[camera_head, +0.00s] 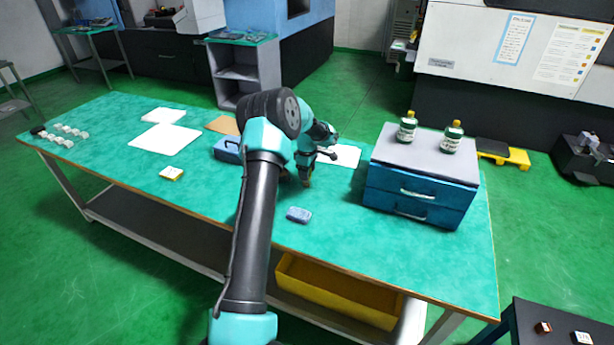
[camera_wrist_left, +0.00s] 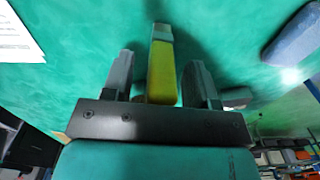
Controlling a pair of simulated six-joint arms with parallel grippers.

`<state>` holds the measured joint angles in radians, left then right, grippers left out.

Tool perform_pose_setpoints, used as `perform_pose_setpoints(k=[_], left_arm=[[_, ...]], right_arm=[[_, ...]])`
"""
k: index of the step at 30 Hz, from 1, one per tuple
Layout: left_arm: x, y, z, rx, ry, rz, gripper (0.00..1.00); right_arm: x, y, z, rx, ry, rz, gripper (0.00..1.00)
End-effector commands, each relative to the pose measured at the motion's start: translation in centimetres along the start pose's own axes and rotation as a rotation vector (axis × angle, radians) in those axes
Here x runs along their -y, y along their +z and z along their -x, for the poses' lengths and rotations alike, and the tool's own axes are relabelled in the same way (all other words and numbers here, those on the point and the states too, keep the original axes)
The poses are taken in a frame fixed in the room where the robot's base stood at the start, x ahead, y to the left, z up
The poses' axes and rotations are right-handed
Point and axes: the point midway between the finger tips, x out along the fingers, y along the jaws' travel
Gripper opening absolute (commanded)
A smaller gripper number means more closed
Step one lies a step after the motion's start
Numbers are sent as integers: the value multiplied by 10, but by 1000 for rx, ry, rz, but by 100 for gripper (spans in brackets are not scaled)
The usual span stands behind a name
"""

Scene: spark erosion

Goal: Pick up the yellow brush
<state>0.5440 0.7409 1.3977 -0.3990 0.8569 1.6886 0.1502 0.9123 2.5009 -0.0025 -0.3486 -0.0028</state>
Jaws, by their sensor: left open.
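The yellow brush (camera_wrist_left: 162,65) shows in the left wrist view, upright in the picture over the green tabletop, with a grey-green end at the top. My left gripper (camera_wrist_left: 162,85) is open, with one finger on each side of the brush and a visible gap to each. In the head view my left gripper (camera_head: 305,180) is low over the middle of the green table (camera_head: 200,205). There the brush is mostly hidden by the gripper and arm, and I cannot make it out clearly. My right gripper is not in view.
A blue-grey block (camera_head: 299,214) lies close in front of the gripper. A blue drawer unit (camera_head: 415,195) with two bottles on top stands to the right.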

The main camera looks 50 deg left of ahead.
Motion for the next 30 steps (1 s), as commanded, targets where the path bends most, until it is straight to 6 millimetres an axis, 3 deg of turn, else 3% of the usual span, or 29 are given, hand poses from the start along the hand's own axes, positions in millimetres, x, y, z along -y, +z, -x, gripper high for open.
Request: perform_pose_setpoints(k=[8,25,30], left_arm=[[0,0,0,0,0,0,53],[0,0,0,0,0,0,1],[0,0,0,0,0,0,0]], right_arm=[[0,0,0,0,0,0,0],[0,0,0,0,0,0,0],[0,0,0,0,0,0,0]])
